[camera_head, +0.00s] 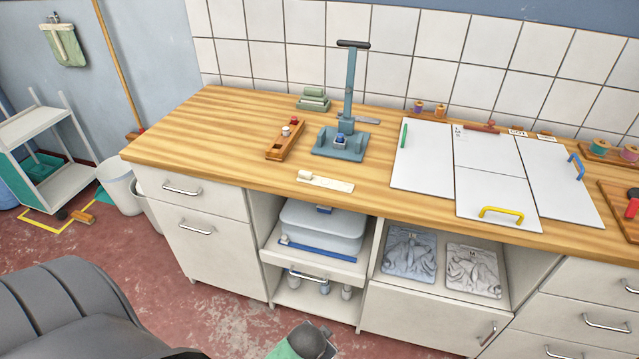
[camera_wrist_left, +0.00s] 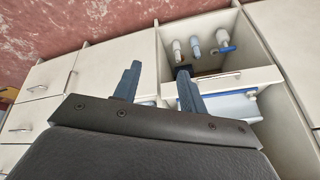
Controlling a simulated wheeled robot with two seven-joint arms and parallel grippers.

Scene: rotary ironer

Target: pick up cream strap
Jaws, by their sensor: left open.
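A cream strap (camera_head: 325,182) lies flat near the front edge of the wooden counter (camera_head: 230,125), with a small pale knob at its left end. My left gripper (camera_wrist_left: 157,72) shows in the left wrist view with its two blue-grey fingers apart and nothing between them. It is in front of the cabinet fronts below the counter, away from the strap. The strap is not visible in the left wrist view.
A blue press stand (camera_head: 340,142) and a wooden holder (camera_head: 285,140) stand behind the strap. White boards (camera_head: 420,160) lie to its right. An open compartment with bottles (camera_wrist_left: 196,45) is below. The counter left of the strap is clear.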

